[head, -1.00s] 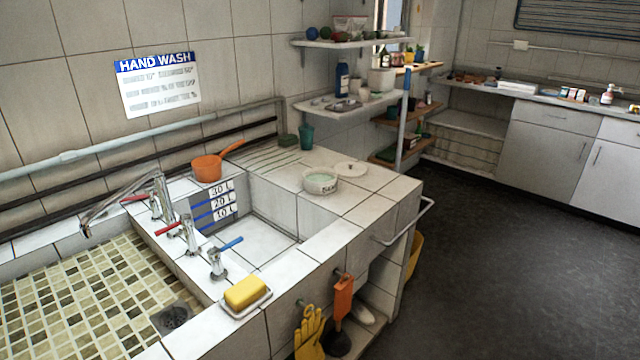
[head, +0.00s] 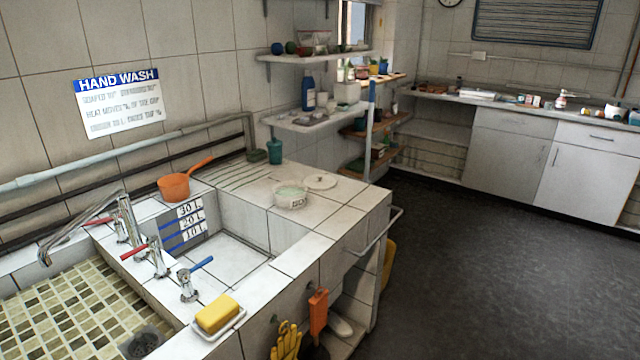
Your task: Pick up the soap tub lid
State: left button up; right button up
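A round white soap tub (head: 291,197) with pale green contents stands open on the tiled counter, right of the small sink basin. Neither of my grippers shows in the head view.
An orange pan (head: 174,187) and a teal cup (head: 275,151) stand at the back of the counter. Taps (head: 157,256) and a yellow sponge on a dish (head: 217,314) are at the front left. A rail (head: 376,232) runs along the counter's right end. Dark floor (head: 480,270) is clear to the right.

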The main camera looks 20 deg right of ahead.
aim_at(319, 183)
jog(key=i+l+u, duration=0.1)
jog(key=l, duration=0.2)
jog(key=i+l+u, duration=0.1)
jog(key=l, duration=0.25)
jog(key=i+l+u, duration=0.1)
jog(key=i+l, duration=0.25)
jog(key=l, duration=0.35)
jog(key=i+l+u, duration=0.15)
jog(key=l, duration=0.2)
